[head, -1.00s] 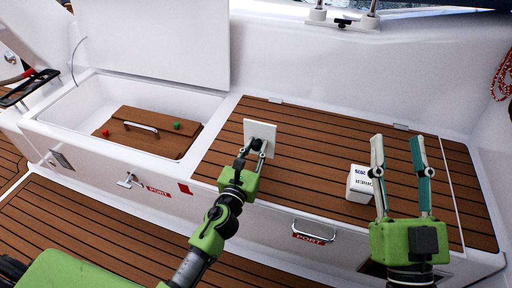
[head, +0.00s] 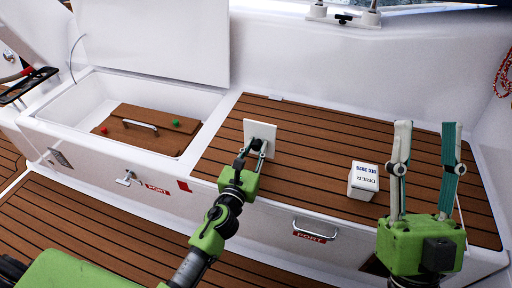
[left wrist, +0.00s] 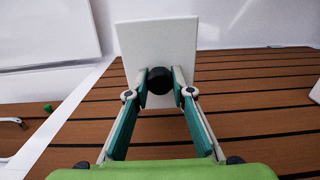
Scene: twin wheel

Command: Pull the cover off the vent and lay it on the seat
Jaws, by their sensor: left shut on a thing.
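The vent cover is a white square plate (head: 261,131) with a black knob (left wrist: 160,80) on its near face. My left gripper (head: 255,147) is shut on the black knob; the left wrist view shows both fingers on its sides. The plate is held tilted up over the slatted wooden seat (head: 320,130); I cannot tell whether its lower edge touches the slats. The left wrist view also shows the white plate (left wrist: 158,42). My right gripper (head: 428,130) is open and empty, fingers pointing up, at the right of the seat. The vent itself cannot be made out.
A small white box marked "DRIER" (head: 363,181) stands on the seat, left of my right gripper. An open locker (head: 60,115) at the left holds a wooden board (head: 140,132) with a handle and red and green knobs. The seat's middle is clear.

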